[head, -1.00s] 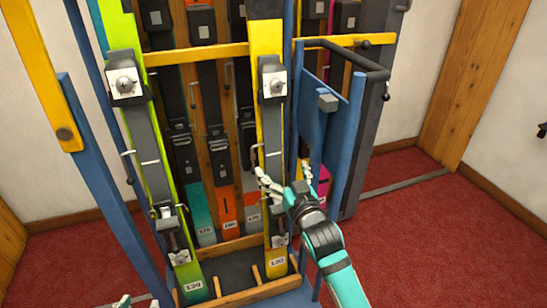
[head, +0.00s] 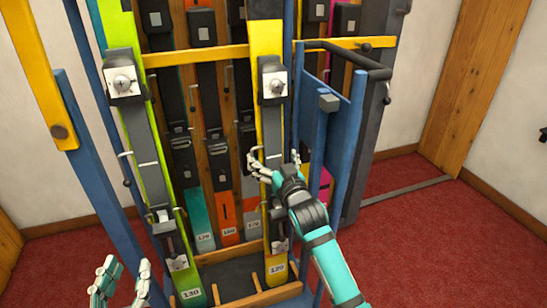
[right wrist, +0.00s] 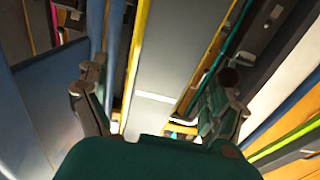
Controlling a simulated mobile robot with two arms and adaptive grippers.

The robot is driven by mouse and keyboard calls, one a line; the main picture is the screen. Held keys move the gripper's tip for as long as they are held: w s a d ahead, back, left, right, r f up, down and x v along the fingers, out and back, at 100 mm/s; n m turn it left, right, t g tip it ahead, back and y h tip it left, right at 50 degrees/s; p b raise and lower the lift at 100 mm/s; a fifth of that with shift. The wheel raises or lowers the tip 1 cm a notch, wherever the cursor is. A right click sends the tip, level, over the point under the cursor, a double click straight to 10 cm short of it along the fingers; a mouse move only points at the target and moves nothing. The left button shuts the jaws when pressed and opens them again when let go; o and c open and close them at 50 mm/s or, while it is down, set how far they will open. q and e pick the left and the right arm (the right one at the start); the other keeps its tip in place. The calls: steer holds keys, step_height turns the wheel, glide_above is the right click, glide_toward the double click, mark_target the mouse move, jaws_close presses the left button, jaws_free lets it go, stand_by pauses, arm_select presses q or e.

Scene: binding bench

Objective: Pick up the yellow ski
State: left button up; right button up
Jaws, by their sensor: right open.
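The yellow ski (head: 265,35), with grey binding plates and a label reading 120 or similar at its lower end, stands upright in the bench on the right. My right gripper (head: 275,160) is open at the middle of this ski, with one finger on each side. In the right wrist view the ski's grey face and yellow edge (right wrist: 137,62) show between the spread fingers (right wrist: 156,88); contact is not clear. My left gripper (head: 125,270) is open and empty at the lower left, apart from the skis.
A lime-green ski (head: 111,24) marked 130 stands to the left in the same bench. A yellow crossbar (head: 195,56) runs between them, with blue posts (head: 342,140) on the right. Several skis stand in a rack behind. Red carpet (head: 420,240) is clear at right.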

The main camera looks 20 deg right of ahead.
steer(key=shift+c, duration=0.4)
steer(key=c, duration=1.6)
steer(key=shift+r, duration=0.3)
steer(key=shift+c, duration=0.8)
steer(key=shift+f, duration=0.1)
arm_select(q)
steer(key=shift+f, duration=0.1)
arm_select(e)
steer(key=shift+r, duration=0.2)
step_height(320, 180, up, 3)
steer(key=shift+r+p, duration=0.2)
steer(key=shift+p, duration=0.75)
steer(key=p, duration=0.3)
glide_toward(274, 146)
steer(key=s+a+r, duration=0.1)
steer(key=s, duration=0.4)
arm_select(q)
steer(key=s+a+f+g+y, duration=0.2)
steer(key=s+a+f+g, duration=0.1)
steer(key=s+f+g, duration=0.4)
steer(key=s+a+f+g+y, duration=0.2)
steer(key=s+a+f+g, duration=0.1)
steer(key=s+f+g, duration=0.4)
steer(key=shift+a+f+n, duration=0.15)
steer(key=shift+f+n, duration=0.25)
steer(key=shift+f, duration=1.05)
arm_select(e)
steer(key=shift+s+r, duration=0.1)
steer(key=shift+s, duration=0.35)
